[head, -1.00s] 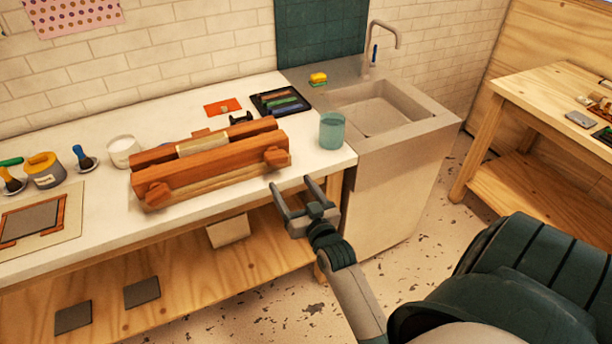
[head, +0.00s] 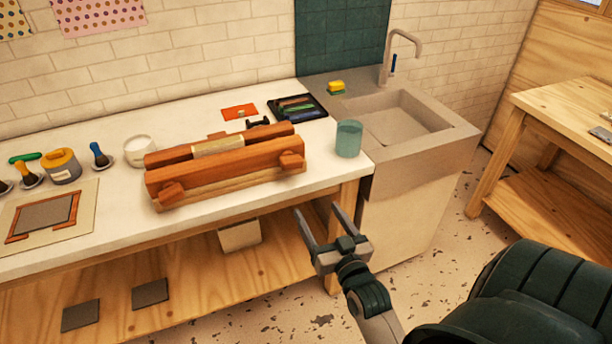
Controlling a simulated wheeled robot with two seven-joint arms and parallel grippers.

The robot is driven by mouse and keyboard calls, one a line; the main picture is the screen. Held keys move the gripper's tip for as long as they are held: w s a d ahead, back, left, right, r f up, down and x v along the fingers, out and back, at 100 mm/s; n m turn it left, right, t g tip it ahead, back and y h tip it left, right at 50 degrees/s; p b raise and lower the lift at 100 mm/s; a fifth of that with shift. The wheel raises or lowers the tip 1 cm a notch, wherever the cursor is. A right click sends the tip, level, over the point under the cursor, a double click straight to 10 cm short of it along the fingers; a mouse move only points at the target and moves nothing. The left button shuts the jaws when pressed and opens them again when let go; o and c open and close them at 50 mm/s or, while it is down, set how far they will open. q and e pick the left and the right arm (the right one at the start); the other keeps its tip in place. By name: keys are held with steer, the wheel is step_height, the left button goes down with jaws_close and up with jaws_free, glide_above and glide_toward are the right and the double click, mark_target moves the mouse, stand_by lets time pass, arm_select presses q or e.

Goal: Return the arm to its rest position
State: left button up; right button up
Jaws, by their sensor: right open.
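My right gripper (head: 322,222) shows in the head view, in front of the white workbench's front edge near its right end. Its two fingers are spread apart with nothing between them. It is clear of the wooden press (head: 225,168) on the bench and of the teal cup (head: 349,139). Its arm comes in from the lower right. My left gripper is not in view.
The white workbench (head: 110,233) runs along the wall, with a sink (head: 405,120) at its right end. A lower shelf (head: 200,280) holds dark plates and a pale box (head: 240,235). Another wooden table (head: 560,100) stands at the right. Floor between is clear.

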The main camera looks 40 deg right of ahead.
steer(key=a+f+n+g+y+b, duration=0.1)
steer(key=a+f+g, duration=0.15)
steer(key=f, duration=0.85)
steer(key=a+f+g+y, duration=0.2)
steer(key=a+f, duration=0.1)
steer(key=f, duration=0.8)
steer(key=s+a+f+n+g+y+b, duration=0.1)
steer(key=s+a+f+g, duration=0.2)
steer(key=f, duration=0.7)
steer(key=s+a+f+n, duration=0.1)
steer(key=s+a+f, duration=0.1)
steer(key=s+f, duration=0.5)
steer(key=s+a+f+n+g+b, duration=0.1)
steer(key=s+f+g, duration=0.2)
steer(key=s+f, duration=0.8)
steer(key=s+a+f+n+g, duration=0.2)
steer(key=s+f+g, duration=0.1)
steer(key=s+f, duration=0.8)
steer(key=s+d+f+g, duration=0.2)
steer(key=s+f+g, duration=0.1)
steer(key=s, duration=0.8)
steer(key=shift+f+n+b, duration=0.4)
steer(key=shift+f+b, duration=0.05)
steer(key=shift+f, duration=0.25)
